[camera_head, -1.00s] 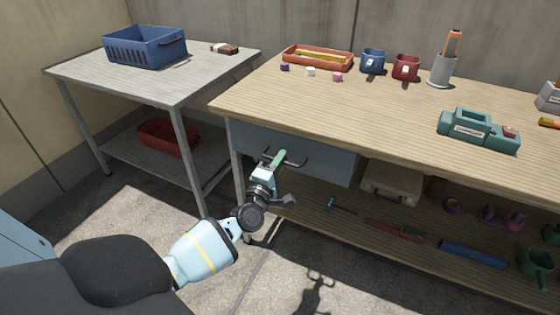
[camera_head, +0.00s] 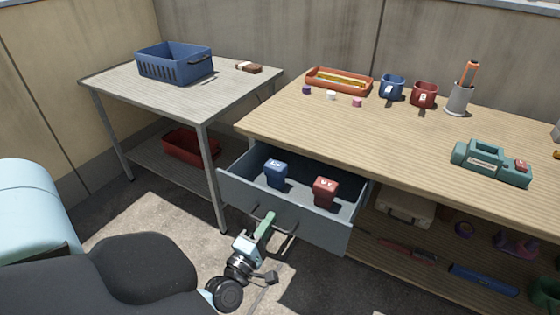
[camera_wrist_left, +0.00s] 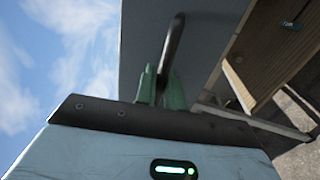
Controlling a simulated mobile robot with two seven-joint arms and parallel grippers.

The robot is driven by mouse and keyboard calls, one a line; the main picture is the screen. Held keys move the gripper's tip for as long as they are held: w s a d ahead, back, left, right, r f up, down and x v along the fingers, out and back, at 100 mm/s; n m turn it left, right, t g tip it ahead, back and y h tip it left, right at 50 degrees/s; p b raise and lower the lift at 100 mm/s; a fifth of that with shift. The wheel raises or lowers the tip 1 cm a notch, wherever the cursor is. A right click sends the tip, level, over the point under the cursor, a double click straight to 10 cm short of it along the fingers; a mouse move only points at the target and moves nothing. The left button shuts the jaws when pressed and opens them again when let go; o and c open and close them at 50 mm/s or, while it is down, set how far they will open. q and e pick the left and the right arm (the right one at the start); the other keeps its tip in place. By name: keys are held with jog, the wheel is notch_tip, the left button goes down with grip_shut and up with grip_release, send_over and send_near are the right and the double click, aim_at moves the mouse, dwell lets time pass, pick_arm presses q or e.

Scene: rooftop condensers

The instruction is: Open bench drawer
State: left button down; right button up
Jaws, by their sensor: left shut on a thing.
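The bench drawer (camera_head: 318,222) is grey-blue and stands pulled out from under the wooden bench top (camera_head: 400,145). Inside it stand a blue block-like item (camera_head: 276,174) and a red one (camera_head: 325,191), apart from each other. My left gripper (camera_head: 267,224) is shut on the dark bar handle (camera_head: 290,229) at the drawer's front. In the left wrist view the green fingers (camera_wrist_left: 160,88) close around the handle (camera_wrist_left: 173,45), with the drawer front (camera_wrist_left: 205,40) behind. My right gripper is not in view.
On the bench are an orange tray (camera_head: 338,81), a blue mug (camera_head: 391,88), a red mug (camera_head: 424,95), a pen cup (camera_head: 459,98) and a teal device (camera_head: 491,163). A side table (camera_head: 180,97) with a blue basket (camera_head: 175,64) stands close left of the drawer.

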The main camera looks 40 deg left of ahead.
pick_arm(q)
jog(key=v, duration=0.3)
jog(key=r+v, duration=0.1)
jog(key=v, duration=0.1)
jog(key=shift+s+d+f+p, duration=0.1)
jog(key=shift+s+d+p, duration=0.05)
jog(key=shift+s+p, duration=0.25)
jog(key=c, duration=1.6)
grip_release()
jog(key=shift+v, duration=3.9)
